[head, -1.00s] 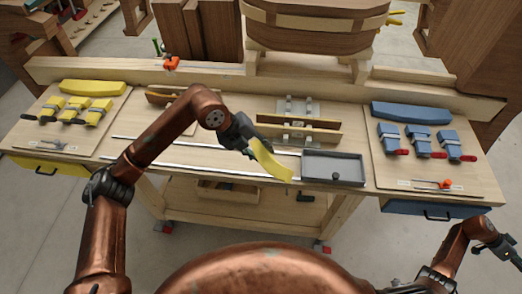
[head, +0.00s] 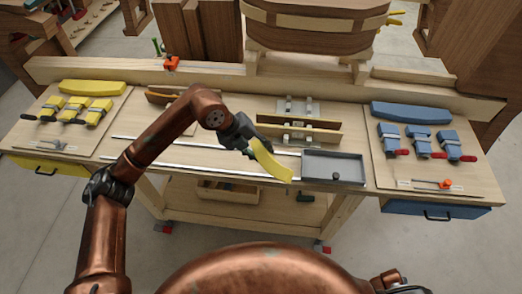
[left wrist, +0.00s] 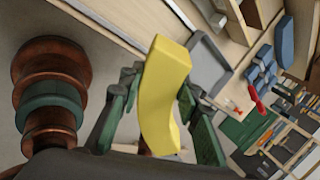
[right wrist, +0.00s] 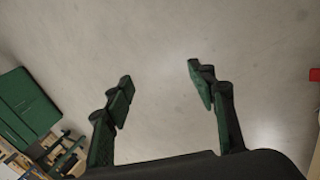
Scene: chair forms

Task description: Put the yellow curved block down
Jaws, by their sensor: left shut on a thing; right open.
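A yellow curved block (head: 268,161) is held in my left gripper (head: 250,148), over the front edge of the bench, just left of the grey tray. In the left wrist view the yellow block (left wrist: 163,95) stands between the two green fingers of my left gripper (left wrist: 155,105), which is shut on it. Another yellow curved block (head: 94,87) lies on the left board at the back. My right gripper (right wrist: 158,88) is open and empty above bare floor in the right wrist view; it is out of the head view.
The workbench (head: 225,165) has two metal rails along its front and a grey tray (head: 334,167) at its front right. Yellow clamps (head: 75,110) lie left and blue clamps (head: 420,142) right, below a blue curved block (head: 411,112). Wooden jigs (head: 300,130) stand mid-bench.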

